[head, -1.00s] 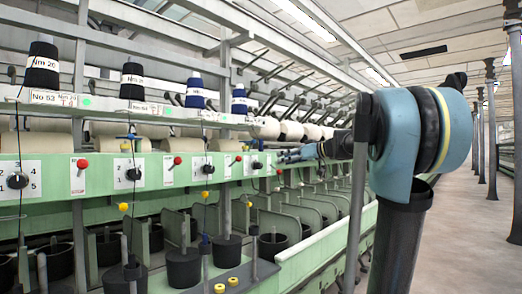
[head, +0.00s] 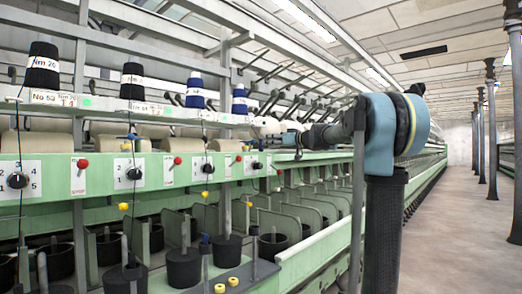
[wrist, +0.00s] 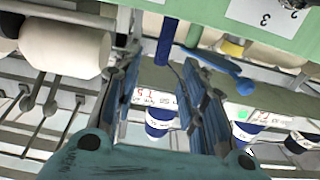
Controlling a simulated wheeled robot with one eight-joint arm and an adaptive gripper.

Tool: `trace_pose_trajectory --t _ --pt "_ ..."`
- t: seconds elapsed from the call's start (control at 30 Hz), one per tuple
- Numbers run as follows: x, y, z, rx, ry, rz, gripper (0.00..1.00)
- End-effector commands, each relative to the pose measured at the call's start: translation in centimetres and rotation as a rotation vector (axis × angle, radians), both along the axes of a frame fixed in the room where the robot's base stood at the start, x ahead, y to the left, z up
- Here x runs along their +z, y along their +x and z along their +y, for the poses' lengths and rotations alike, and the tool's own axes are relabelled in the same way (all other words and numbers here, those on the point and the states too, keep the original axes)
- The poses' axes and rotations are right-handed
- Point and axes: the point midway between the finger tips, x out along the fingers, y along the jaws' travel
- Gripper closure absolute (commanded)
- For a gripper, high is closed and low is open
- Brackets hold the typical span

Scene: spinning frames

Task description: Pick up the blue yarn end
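Two blue yarn spools (head: 194,92) (head: 239,100) stand on the upper shelf in the head view. Blue spools also show upside down in the wrist view (wrist: 158,122). A thin dark strand (wrist: 179,75) seems to run between my fingers in the wrist view. I cannot tell whether it is the blue yarn or where its end is. My gripper (wrist: 162,62) is open, its two blue fingers well apart, with nothing clearly held. In the head view my arm reaches left toward the machine, and the gripper is too small there to read.
A blue lever with a rounded end (wrist: 222,68) and a blue rod (wrist: 165,42) are close by my fingers. A cream roller (wrist: 65,45) is at left. The green machine panel (head: 100,175) carries knobs. The aisle floor (head: 460,220) at right is clear.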

Motion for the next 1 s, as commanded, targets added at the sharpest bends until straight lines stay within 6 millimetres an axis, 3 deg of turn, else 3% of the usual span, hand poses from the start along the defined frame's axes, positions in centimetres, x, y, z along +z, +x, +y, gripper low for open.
trace_pose_trajectory --t 0.37,0.7,0.97,1.0 --pt "-0.1 1.5 1.9 0.000 0.000 0.000 0.62" --pt "-0.2 3.9 5.2 0.001 0.000 0.000 0.62" --pt "-0.2 4.2 5.4 -0.001 0.000 0.000 0.62" --pt "-0.2 4.2 5.4 -0.001 0.000 0.000 0.71"
